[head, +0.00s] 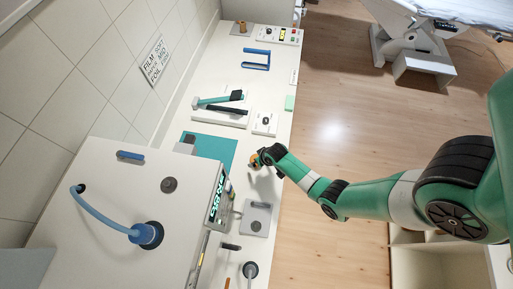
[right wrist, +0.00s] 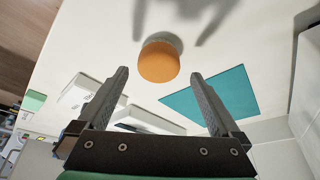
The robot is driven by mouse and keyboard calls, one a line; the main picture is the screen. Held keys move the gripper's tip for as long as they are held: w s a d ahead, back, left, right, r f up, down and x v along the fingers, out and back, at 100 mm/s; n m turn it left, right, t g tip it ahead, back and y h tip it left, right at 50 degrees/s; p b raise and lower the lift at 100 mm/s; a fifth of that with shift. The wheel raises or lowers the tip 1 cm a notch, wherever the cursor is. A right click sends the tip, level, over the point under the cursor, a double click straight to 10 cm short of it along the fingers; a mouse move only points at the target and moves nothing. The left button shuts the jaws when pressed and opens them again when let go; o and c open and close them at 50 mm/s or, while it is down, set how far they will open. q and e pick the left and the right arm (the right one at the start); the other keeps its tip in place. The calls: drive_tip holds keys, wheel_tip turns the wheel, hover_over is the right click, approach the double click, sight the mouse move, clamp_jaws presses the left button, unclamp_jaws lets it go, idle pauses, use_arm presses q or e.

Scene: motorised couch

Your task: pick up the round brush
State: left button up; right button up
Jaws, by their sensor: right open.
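A round orange piece (right wrist: 159,62), which I take to be the round brush, stands on the white counter in the right wrist view. Its grey far side is partly visible, and a shadow falls on the counter behind it. My right gripper (right wrist: 159,76) is open, with its two dark fingers spread on either side of the orange piece in the picture; nothing is between them that I can see gripped. In the head view my right gripper (head: 257,166) hangs over the counter, with a bit of orange (head: 253,159) showing beside it, mostly hidden by the gripper. My left gripper is not in view.
A teal mat (head: 212,148) lies close by on the counter (head: 272,100). A large white machine with a blue hose (head: 100,216) stands nearer. The wooden floor is open beyond the counter's right edge.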

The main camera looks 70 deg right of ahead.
drive_tip(key=b+x, duration=0.4)
drive_tip(key=x, duration=0.1)
drive_tip(key=shift+s+f, duration=0.1)
drive_tip(key=shift+f, duration=0.05)
drive_tip(key=shift+d, duration=0.1)
drive_tip(key=c, duration=1.4)
